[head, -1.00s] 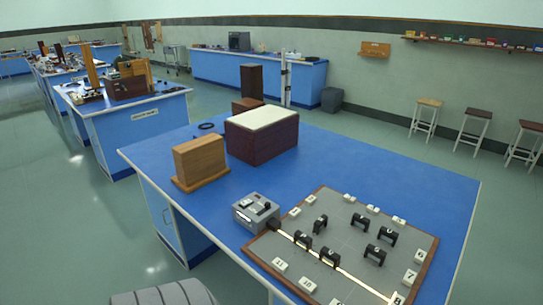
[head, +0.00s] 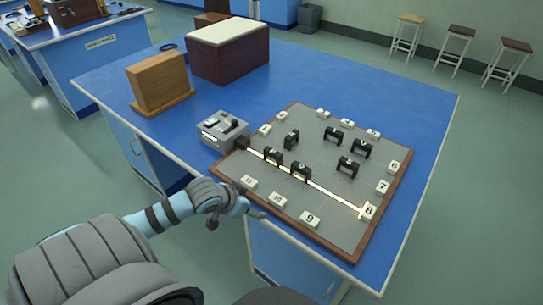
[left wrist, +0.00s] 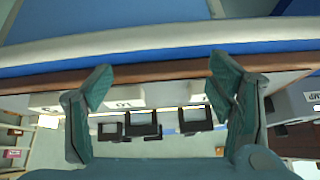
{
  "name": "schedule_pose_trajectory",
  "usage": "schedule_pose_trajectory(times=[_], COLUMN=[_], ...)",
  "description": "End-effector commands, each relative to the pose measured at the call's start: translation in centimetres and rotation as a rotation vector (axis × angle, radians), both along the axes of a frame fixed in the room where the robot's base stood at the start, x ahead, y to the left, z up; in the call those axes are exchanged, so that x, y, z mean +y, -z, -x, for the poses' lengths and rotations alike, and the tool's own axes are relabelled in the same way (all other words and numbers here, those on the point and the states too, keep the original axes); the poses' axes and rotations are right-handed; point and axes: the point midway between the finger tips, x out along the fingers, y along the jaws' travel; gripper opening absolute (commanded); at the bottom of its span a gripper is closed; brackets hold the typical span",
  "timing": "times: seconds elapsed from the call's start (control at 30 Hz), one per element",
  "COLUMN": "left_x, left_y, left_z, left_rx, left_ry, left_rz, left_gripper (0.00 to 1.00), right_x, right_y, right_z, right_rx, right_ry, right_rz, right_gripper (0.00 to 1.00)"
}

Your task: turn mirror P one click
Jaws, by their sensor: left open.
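Several black mirror mounts stand on the grey board (head: 340,225) in the head view. Their letters are too small to read, so I cannot tell which is mirror P. Two mounts, the left one (head: 273,156) and its right neighbour (head: 299,170), stand at the bright beam line (head: 335,191). My left gripper (head: 258,212) is just outside the board's near left edge, apart from the mounts. In the left wrist view its two fingers (left wrist: 161,68) are spread with nothing between them. Dark mounts (left wrist: 143,127) show beyond them. My right gripper is not in view.
A grey lamp box (head: 222,129) sits at the board's left corner. Numbered white blocks, such as block 8 (head: 369,211), line the rim. A wooden block (head: 159,82) and a dark red box (head: 229,53) stand farther back. The blue table (head: 350,85) is clear behind the board.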

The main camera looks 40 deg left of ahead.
Motion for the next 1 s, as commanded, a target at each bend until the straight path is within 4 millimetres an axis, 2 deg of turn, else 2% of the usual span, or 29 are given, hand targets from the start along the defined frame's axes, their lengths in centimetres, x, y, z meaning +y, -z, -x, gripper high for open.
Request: schedule_pose_trajectory(times=[0.03,0.1,0.2,0.3,0.33,0.47,0.57,0.8,1.0], left_x=[1.6,3.2,4.9,5.7,5.9,6.1,5.8,5.9,6.0], left_y=[-2.5,-6.0,-10.5,-13.2,-13.6,-12.9,-11.2,-6.0,-4.0], left_z=[-1.9,-4.1,-6.4,-7.5,-7.8,-8.9,-10.4,-15.5,-17.7], left_rx=[-0.040,-0.090,-0.145,-0.176,-0.182,-0.192,-0.190,-0.184,-0.183], left_ry=[-0.001,-0.013,-0.032,-0.047,-0.051,-0.061,-0.057,-0.054,-0.052], left_rz=[-0.003,0.014,0.037,0.056,0.058,0.067,0.075,0.070,0.063], left_gripper=[0.75,0.75,0.75,0.75,0.75,0.75,0.75,0.75,0.75], right_x=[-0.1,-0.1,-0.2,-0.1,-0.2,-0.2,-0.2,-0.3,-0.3], right_y=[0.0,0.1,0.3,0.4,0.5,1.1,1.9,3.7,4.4], right_z=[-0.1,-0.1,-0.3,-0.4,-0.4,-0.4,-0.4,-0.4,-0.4], right_rx=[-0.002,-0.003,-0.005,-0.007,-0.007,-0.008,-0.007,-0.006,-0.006], right_ry=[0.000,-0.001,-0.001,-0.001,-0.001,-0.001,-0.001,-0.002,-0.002], right_rz=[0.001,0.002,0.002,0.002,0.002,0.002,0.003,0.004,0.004], right_gripper=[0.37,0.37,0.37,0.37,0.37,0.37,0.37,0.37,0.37])
